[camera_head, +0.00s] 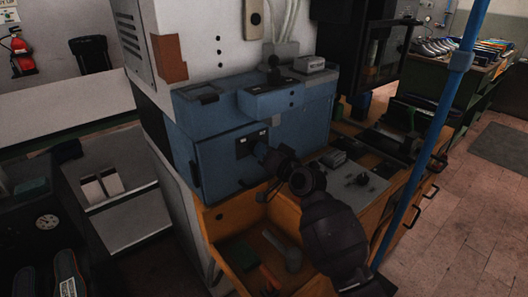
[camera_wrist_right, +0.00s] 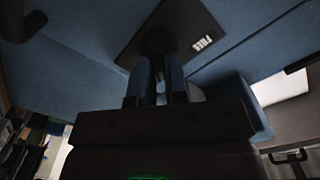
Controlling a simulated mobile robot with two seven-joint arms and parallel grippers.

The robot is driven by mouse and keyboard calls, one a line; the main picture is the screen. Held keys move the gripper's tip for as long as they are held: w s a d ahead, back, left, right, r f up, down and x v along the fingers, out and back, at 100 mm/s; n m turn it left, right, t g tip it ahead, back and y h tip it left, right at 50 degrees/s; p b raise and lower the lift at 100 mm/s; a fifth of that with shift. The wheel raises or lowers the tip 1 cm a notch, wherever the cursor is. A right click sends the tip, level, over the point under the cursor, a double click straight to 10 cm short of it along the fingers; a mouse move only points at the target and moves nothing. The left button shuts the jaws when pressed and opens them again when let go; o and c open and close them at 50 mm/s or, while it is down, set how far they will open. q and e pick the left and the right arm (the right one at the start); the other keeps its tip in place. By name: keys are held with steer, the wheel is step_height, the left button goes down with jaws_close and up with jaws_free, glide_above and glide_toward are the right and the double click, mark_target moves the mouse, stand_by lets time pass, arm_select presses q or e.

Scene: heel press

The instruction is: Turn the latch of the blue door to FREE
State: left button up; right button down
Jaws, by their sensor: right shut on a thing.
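The blue door (camera_head: 218,168) is on the front of the blue press housing and looks closed. A dark latch plate (camera_head: 243,150) with small white labels sits on it; the plate also shows in the right wrist view (camera_wrist_right: 185,18). My right gripper (camera_head: 262,152) reaches the plate from the lower right. In the right wrist view, its two blue-grey fingers (camera_wrist_right: 160,75) are shut on the dark latch (camera_wrist_right: 156,42). The fingers hide most of the latch, so I cannot tell its setting. My left gripper is not in view.
An orange open bin (camera_head: 225,268) with several items stands below the door. A wooden bench (camera_head: 395,150) with a grey plate lies to the right. A blue pole (camera_head: 420,170) rises near my right arm. A black lever knob (camera_head: 273,62) stands on top of the housing.

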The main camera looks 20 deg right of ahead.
arm_select(q)
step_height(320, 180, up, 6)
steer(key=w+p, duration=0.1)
steer(key=p, duration=0.3)
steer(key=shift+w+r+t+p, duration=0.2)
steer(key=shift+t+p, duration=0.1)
steer(key=shift+p, duration=0.1)
arm_select(e)
steer(key=n, duration=1.6)
steer(key=shift+s+a, duration=0.1)
steer(key=shift+a, duration=0.2)
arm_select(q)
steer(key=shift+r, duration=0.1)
arm_select(e)
steer(key=shift+n, duration=0.4)
steer(key=c, duration=1.2)
jaws_free()
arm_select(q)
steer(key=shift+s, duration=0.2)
arm_select(e)
steer(key=shift+o, duration=0.3)
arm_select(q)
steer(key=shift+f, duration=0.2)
